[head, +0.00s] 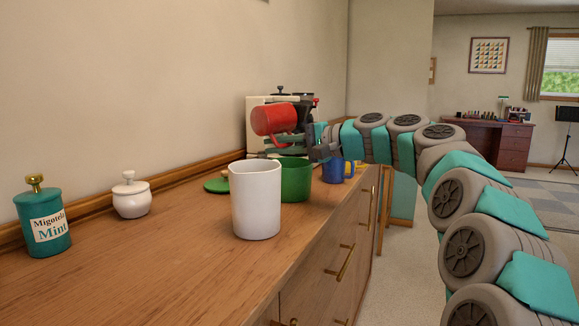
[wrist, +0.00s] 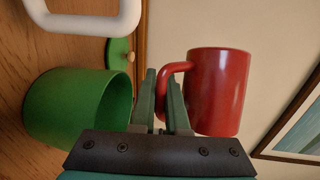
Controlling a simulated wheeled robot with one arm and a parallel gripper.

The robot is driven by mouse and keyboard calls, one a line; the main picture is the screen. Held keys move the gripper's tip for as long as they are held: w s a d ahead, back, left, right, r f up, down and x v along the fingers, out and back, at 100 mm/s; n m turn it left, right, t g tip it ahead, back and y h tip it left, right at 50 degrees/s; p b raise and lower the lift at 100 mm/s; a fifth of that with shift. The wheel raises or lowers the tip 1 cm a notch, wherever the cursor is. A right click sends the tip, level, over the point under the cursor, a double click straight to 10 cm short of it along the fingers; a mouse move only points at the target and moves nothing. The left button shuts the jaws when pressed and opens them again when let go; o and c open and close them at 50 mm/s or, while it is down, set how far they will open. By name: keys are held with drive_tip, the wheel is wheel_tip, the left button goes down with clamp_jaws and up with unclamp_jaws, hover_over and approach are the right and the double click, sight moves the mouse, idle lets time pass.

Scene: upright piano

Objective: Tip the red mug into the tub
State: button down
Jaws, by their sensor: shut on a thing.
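The red mug (head: 272,119) is held in the air, tilted well over on its side, above the green tub (head: 295,182). My gripper (head: 297,141) is shut on the mug's handle. In the wrist view the handle of the red mug (wrist: 219,92) sits between the fingertips of my gripper (wrist: 164,90). The green tub (wrist: 65,105) stands open on the wooden counter to the left of my fingers there. In the head view a white canister hides part of the tub. I cannot see inside the mug or the tub's bottom.
The white canister (head: 256,200) stands in front of the tub. A blue mug (head: 334,170) is right of it, and a green lid (head: 216,185) lies left. A cream machine (head: 256,130) stands behind. A teal jar (head: 44,222) and white pot (head: 131,198) are further left.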

sight(273, 121)
drive_tip(key=n+h+b, duration=0.1)
drive_tip(key=n+b, duration=0.1)
drive_tip(key=b, duration=0.2)
drive_tip(key=shift+s+h, duration=0.1)
drive_tip(key=shift+h, duration=0.3)
drive_tip(key=shift+r+n+t, duration=0.15)
drive_tip(key=shift+n+t, duration=0.15)
drive_tip(key=shift+n, duration=0.1)
drive_tip(key=r+n+t+h+b, duration=0.1)
drive_tip(key=n+h, duration=0.1)
drive_tip(key=s+a+r+n+t+h+b, duration=0.1)
drive_tip(key=r+n+t+h, duration=0.1)
drive_tip(key=n, duration=0.1)
drive_tip(key=r+n+t+h+b, duration=0.1)
drive_tip(key=n+t, duration=0.1)
drive_tip(key=n, duration=0.1)
drive_tip(key=shift+s+a+r+h, duration=0.25)
drive_tip(key=shift+s+a+h, duration=0.05)
drive_tip(key=shift+a+h, duration=0.1)
drive_tip(key=shift+d+b, duration=0.1)
drive_tip(key=shift+b, duration=0.2)
